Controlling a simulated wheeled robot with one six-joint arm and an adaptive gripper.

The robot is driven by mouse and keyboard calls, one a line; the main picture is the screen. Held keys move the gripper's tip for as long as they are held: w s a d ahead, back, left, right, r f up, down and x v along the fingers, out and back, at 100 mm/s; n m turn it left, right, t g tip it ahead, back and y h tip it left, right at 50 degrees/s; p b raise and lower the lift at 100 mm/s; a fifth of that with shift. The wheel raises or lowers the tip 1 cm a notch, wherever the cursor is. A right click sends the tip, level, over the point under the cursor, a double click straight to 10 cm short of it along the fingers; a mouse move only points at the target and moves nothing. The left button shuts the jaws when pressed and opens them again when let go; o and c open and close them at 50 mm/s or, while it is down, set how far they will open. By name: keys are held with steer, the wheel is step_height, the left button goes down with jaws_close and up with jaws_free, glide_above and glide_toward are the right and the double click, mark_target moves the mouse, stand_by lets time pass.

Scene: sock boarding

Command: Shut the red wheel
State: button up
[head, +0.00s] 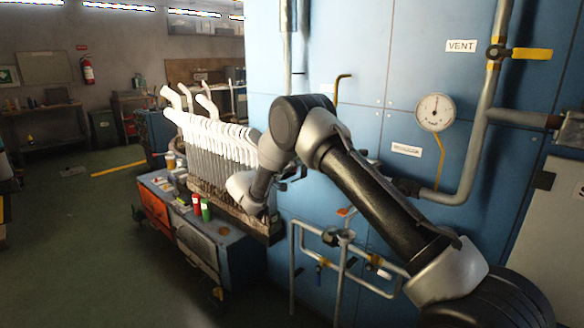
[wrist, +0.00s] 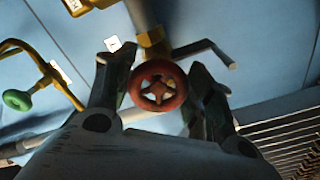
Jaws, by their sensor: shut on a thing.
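The red wheel (wrist: 158,88) is a small round handwheel with openings between its spokes, in the middle of the wrist view. A brass-coloured fitting and pipe lie just behind it. My gripper (wrist: 160,82) has one dark finger on each side of the wheel and is shut on its rim. In the head view my arm reaches towards the blue panel, and its links hide the gripper's fingers and the wheel there.
A green handwheel (wrist: 17,100) on yellow piping is at the left of the wrist view. In the head view, a gauge (head: 435,112), a yellow-handled valve (head: 530,54) and grey pipes line the blue panel. White sock forms (head: 215,135) stand left of my arm.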

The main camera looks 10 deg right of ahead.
steer(key=m, duration=0.7)
steer(key=shift+a+f, duration=0.1)
steer(key=shift+f, duration=0.15)
steer(key=m, duration=0.6)
steer(key=shift+w+a+m, duration=0.15)
steer(key=shift+w+m, duration=0.05)
steer(key=shift+m, duration=0.2)
steer(key=o, duration=1)
steer(key=shift+r+m, duration=0.1)
steer(key=shift+m, duration=0.2)
steer(key=shift+o, duration=0.2)
steer(key=v, duration=1.2)
steer(key=shift+w, duration=0.1)
